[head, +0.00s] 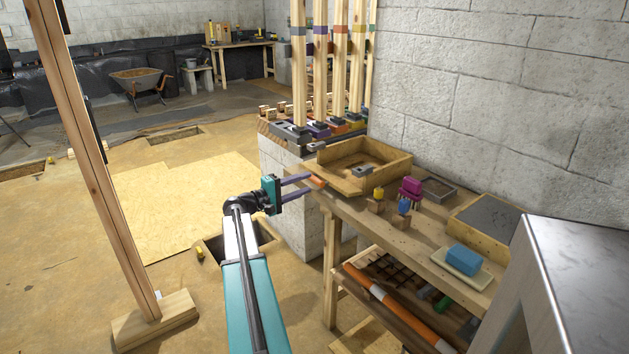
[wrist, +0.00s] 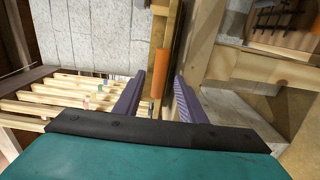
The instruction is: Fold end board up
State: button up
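In the wrist view the orange strip (wrist: 158,86) shows in the gap between my fingertips (wrist: 157,78), with space on both sides. I cannot tell the depth between them.
A grey block (head: 362,171) lies in the tray. Yellow, blue and magenta tools stand on the workbench (head: 425,235) to its right. Upright wooden posts stand behind on a block wall. A post on a foot (head: 153,318) stands at left. A floor opening lies below my arm.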

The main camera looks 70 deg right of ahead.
aim_at(312, 180)
jog(key=shift+x, duration=2.6)
grip_shut()
jog(key=shift+d, duration=0.2)
jog(key=shift+a+r, duration=0.15)
jog(key=shift+a, duration=0.05)
jog(key=shift+w, duration=0.15)
